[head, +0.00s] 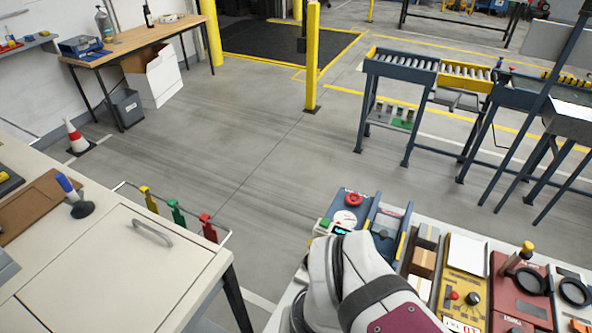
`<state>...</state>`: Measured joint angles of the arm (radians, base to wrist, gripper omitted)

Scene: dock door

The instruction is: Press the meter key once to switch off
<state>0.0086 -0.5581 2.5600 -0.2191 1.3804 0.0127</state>
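A small pale device with a lit cyan display (341,231) sits on the bench at lower centre, partly covered by my arm. It looks like the meter, but I cannot be sure. A green key or button (325,222) shows at its upper left. The device's lower part is hidden. My arm's white and maroon links come up from the bottom edge in front of it. My gripper's fingers do not show; the arm hides that area, so I cannot see any contact with the key.
A blue box with a red knob (353,199) stands just behind the device. To the right are cardboard boxes (423,262), a yellow control box (462,300) and a red case (513,305). A cream cabinet (110,265) is at left, with open floor beyond.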

